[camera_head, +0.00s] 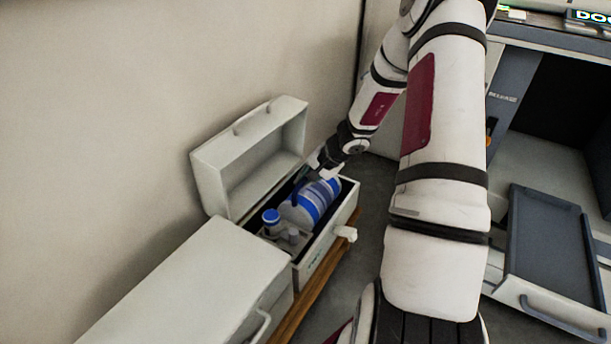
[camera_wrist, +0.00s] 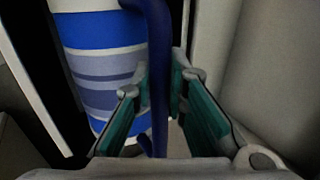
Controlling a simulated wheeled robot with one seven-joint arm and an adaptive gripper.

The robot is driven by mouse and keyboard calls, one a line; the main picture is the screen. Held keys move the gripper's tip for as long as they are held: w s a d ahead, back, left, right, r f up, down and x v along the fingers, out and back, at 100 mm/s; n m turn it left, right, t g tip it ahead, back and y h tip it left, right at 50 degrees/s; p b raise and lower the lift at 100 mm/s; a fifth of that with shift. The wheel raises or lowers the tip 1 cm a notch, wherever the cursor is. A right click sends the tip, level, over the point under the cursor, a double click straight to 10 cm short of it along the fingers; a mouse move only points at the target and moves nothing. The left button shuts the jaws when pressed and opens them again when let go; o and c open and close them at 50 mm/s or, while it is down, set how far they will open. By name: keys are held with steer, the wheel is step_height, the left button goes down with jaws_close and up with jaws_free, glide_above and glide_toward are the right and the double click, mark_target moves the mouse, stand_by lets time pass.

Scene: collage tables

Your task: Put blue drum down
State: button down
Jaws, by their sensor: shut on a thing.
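The blue drum (camera_head: 314,201) is a white and blue banded container. It sits inside an open white box with a raised lid, tilted or lying along the box in the head view. In the wrist view the drum (camera_wrist: 98,62) fills the upper left, with a dark blue handle (camera_wrist: 158,75) running down the middle. My gripper (camera_head: 326,168) reaches into the box from above. In the wrist view its green-padded fingers (camera_wrist: 164,100) are shut on the handle. The drum's underside is hidden, so I cannot tell whether it touches the box floor.
The open box (camera_head: 327,246) also holds a smaller blue-capped bottle (camera_head: 271,220) and other small items. Its lid (camera_head: 250,150) stands up by the wall. A closed white box (camera_head: 195,285) is in front. At right is a cabinet with a dark grey tray (camera_head: 555,250).

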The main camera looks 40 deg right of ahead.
steer(key=shift+w+f, duration=0.1)
steer(key=shift+f, duration=0.05)
steer(key=c, duration=1.6)
jaws_free()
